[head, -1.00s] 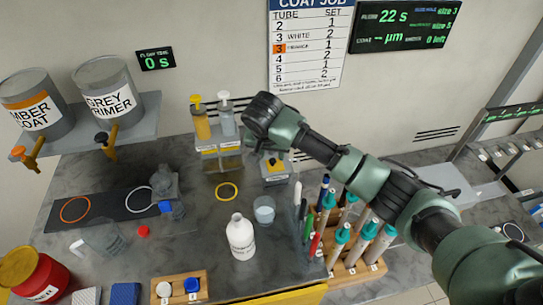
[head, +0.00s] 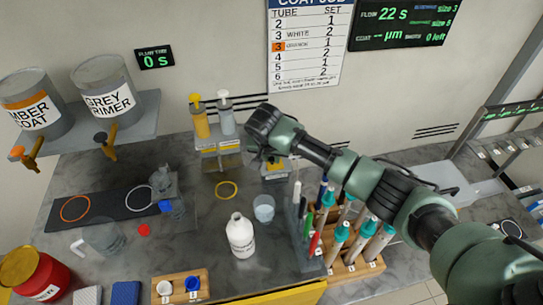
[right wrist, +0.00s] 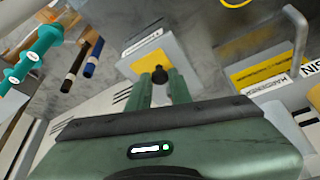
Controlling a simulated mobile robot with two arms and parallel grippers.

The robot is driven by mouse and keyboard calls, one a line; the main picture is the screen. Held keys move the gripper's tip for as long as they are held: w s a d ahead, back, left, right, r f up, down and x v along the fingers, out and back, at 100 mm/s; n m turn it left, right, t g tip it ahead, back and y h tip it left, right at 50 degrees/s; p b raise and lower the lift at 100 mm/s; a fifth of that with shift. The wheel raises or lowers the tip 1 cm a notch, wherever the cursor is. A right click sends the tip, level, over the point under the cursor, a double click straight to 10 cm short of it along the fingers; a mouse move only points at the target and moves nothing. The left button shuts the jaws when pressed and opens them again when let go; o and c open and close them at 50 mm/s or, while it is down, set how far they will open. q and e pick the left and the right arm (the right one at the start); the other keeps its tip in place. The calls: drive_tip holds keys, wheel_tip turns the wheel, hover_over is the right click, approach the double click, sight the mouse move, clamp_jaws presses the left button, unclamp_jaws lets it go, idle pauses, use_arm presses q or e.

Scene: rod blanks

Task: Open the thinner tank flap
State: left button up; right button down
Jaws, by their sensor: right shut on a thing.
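A small pale grey box with a yellow label, which I take as the thinner tank (head: 275,174), stands on the bench near the back wall; its top also shows in the right wrist view (right wrist: 150,52). A black knob (right wrist: 159,74) stands out at the flap's edge. My right gripper (head: 268,157) reaches down over the box from the right. In the right wrist view its two green fingers (right wrist: 160,80) are closed on the knob. I cannot tell whether the flap is raised. The lettering is too small to read. My left gripper is not in view.
A stand with two pump bottles (head: 219,148) is close left of the box. A yellow ring (head: 226,190), a clear beaker (head: 264,208) and a white bottle (head: 240,236) are in front. A wooden rack (head: 357,258) of coloured rods stands to the right, beneath my arm.

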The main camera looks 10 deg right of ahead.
sight(281, 164)
drive_tip(key=shift+s+d+r+y+p, duration=0.1)
drive_tip(key=shift+d+r+y+p, duration=0.5)
drive_tip(key=shift+y+p, duration=0.8)
drive_tip(key=shift+d+m+y+p, duration=0.4)
drive_tip(key=shift+d+y+p, duration=0.1)
drive_tip(key=shift+y+p, duration=0.15)
drive_tip(key=shift+d+y, duration=0.45)
drive_tip(key=shift+y, duration=0.4)
drive_tip(key=shift+d+f+m+y+b, duration=0.1)
drive_tip(key=shift+d+m+y+b, duration=0.4)
drive_tip(key=shift+y, duration=0.4)
drive_tip(key=shift+d+y, duration=0.25)
drive_tip(key=shift+y, duration=0.15)
drive_tip(key=shift+d+f+m+t+y+b, duration=0.65)
drive_tip(key=shift+y+b, duration=1.1)
drive_tip(key=shift+b, duration=1.4)
drive_tip(key=shift+d+f+m+t+y+b, duration=0.25)
drive_tip(key=shift+d+y+b, duration=0.65)
drive_tip(key=shift+y+b, duration=1.5)
drive_tip(key=shift+d+f+m+t+y+b, duration=0.4)
drive_tip(key=shift+d+f+m+y+b, duration=0.45)
drive_tip(key=shift+b, duration=3)
drive_tip(key=shift+a+r+n, duration=0.1)
drive_tip(key=shift+r+n, duration=0.25)
